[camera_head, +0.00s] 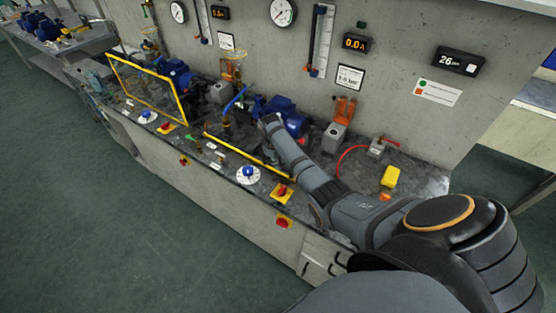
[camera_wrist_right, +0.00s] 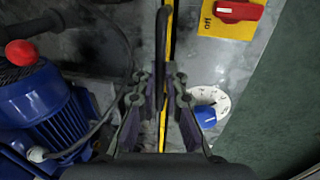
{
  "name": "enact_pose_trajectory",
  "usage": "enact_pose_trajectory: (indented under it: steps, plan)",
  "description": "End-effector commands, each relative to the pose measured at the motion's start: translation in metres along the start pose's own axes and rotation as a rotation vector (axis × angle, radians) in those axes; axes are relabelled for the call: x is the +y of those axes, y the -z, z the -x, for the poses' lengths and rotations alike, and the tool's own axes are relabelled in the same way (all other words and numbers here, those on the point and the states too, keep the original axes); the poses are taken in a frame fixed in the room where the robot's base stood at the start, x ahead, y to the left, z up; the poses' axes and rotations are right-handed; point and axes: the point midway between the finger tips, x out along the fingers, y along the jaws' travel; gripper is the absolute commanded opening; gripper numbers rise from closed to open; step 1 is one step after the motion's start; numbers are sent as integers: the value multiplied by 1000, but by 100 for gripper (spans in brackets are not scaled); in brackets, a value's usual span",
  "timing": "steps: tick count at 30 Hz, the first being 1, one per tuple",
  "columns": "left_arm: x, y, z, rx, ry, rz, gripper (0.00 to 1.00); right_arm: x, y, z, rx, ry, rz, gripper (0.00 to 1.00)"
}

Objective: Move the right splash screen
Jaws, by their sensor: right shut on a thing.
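The right splash screen (camera_head: 230,149) shows in the head view as a thin yellow edge along the front of the bench; whether its pane lies flat or is tilted I cannot tell. In the right wrist view its yellow edge (camera_wrist_right: 163,128) runs up the middle, with a dark bar alongside it. My right gripper (camera_wrist_right: 160,78) is shut on the screen, its fingers on either side of this edge. In the head view my right arm reaches over the bench and the fingertips are not clear. My left gripper is not in view.
The left splash screen (camera_head: 148,92) stands in its yellow frame. A blue motor (camera_wrist_right: 50,115) lies beside my gripper. A dial with a blue knob (camera_head: 248,174) and a red switch (camera_head: 284,191) sit along the front edge. Gauges hang on the wall behind; the floor is clear.

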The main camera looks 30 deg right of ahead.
Motion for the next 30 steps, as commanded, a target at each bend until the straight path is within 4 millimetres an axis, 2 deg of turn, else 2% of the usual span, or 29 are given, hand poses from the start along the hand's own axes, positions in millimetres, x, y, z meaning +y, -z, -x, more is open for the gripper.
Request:
enact_pose_trajectory:
  steps: [1,2,10,11,15,16,25,28,30]
  plan:
    - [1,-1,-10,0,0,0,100,-4,0,-14,-1,2,0,0]
    - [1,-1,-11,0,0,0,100,-4,0,-16,-1,3,0,0]
    - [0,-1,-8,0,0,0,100,-5,-1,-17,-3,5,0,0]
    - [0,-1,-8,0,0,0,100,-5,-1,-17,-3,5,0,13]
    - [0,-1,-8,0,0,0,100,-5,-1,-17,-3,4,0,32]
    - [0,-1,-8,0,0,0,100,-5,-1,-16,-3,4,0,34]
    - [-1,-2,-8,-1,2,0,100,-4,0,-13,0,1,0,34]
    - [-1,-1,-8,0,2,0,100,-3,1,-1,2,0,0,34]
    - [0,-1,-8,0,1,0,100,-3,1,14,4,-1,0,34]
